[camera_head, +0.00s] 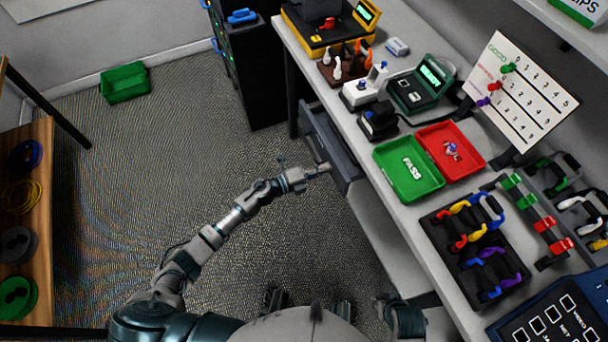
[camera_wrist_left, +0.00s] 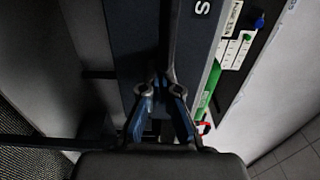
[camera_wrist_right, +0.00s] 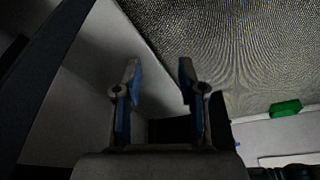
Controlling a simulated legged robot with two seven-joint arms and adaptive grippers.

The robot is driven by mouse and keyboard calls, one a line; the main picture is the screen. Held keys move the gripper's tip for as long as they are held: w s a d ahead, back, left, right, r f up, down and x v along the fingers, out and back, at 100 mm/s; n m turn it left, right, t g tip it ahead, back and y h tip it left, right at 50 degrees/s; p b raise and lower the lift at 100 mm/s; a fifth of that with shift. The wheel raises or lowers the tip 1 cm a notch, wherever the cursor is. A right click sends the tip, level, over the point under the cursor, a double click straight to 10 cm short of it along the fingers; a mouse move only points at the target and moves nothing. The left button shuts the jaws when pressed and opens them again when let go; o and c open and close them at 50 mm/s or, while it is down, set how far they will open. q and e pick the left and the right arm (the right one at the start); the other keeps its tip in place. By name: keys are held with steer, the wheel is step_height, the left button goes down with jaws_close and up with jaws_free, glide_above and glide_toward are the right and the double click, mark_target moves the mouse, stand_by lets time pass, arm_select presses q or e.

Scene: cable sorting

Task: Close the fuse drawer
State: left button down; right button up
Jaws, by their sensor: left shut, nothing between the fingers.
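The dark grey fuse drawer (camera_head: 345,163) stands pulled out from under the workbench, toward the open floor, and its inside partly shows. My left gripper (camera_head: 322,170) is shut and empty at the outer side of the drawer front; whether it touches the front I cannot tell. In the left wrist view my left gripper (camera_wrist_left: 164,84) is close to the dark drawer front (camera_wrist_left: 138,35), where part of a label with the letter S shows. My right gripper (camera_wrist_right: 159,75) is open and empty in the right wrist view, near a pale panel; it is hidden in the head view.
The workbench (camera_head: 395,205) holds a green PASS tray (camera_head: 390,180), a red tray (camera_head: 470,165) and a dark cable rack (camera_head: 465,270). A black cabinet (camera_head: 258,75) stands beyond the drawer. A green bin (camera_head: 125,84) lies on the otherwise clear carpet left of the drawer.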

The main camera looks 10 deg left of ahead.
mark_target(348, 161)
arm_select(q)
steer(key=b+x, duration=0.1)
steer(key=x, duration=0.7)
steer(key=shift+f, duration=0.1)
steer(key=shift+w+d, duration=0.35)
steer(key=shift+d, duration=0.15)
steer(key=shift+a, duration=0.1)
arm_select(e)
steer(key=w+a+r+t, duration=0.1)
steer(key=w+a+t, duration=0.1)
steer(key=w, duration=0.3)
steer(key=shift+w+t+y, duration=0.4)
steer(key=shift+t, duration=0.2)
arm_select(q)
steer(key=shift+r, duration=0.3)
